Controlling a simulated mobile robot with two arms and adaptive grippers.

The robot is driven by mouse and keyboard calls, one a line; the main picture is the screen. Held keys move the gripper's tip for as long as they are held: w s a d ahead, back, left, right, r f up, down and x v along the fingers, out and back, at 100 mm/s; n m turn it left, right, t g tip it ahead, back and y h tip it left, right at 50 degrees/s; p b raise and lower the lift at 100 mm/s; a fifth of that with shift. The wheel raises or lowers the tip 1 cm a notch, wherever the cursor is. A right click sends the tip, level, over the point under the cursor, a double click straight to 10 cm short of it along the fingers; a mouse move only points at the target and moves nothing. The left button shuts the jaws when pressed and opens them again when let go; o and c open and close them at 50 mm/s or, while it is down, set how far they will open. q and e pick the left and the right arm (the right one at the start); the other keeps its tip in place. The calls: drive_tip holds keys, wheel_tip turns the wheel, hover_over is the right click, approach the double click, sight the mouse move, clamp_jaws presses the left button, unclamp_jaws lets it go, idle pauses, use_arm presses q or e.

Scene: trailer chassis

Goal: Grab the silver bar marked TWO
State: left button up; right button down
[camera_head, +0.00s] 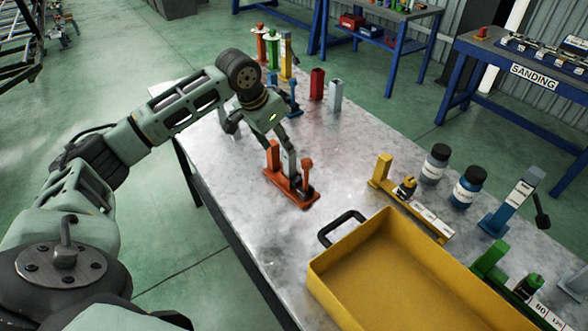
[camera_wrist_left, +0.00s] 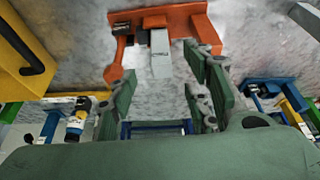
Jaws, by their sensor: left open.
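A silver bar (camera_head: 289,161) stands upright in a red-orange holder (camera_head: 292,193) on the table, between a red-orange post and a hammer-like tool. My left gripper (camera_head: 260,134) is open just above and behind the holder. In the left wrist view its fingers (camera_wrist_left: 164,88) are spread, with the bar between their directions and nothing held. My right gripper is not in view.
A yellow tray (camera_head: 322,285) with a black handle stands at the front right. Yellow (camera_head: 385,172) and blue (camera_head: 497,220) holders and two dark-capped bottles (camera_head: 434,165) stand at the right. Red (camera_head: 317,84) and grey (camera_head: 335,95) blocks stand behind. The table's middle is clear.

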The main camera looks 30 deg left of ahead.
sight(289, 164)
use_arm(q)
drive_tip(key=a+p+x, duration=0.1)
drive_tip(key=p+x, duration=0.1)
drive_tip(key=x, duration=0.6)
drive_tip(key=shift+w+d, duration=0.2)
drive_tip(key=shift+d, duration=0.3)
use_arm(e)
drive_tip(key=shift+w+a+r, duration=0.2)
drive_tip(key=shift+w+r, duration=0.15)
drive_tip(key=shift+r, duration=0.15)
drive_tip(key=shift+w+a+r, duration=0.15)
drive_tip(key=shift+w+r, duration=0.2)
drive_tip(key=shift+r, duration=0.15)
use_arm(q)
drive_tip(key=shift+f, duration=0.1)
drive_tip(key=shift+c, duration=0.6)
drive_tip(key=c, duration=0.7)
clamp_jaws()
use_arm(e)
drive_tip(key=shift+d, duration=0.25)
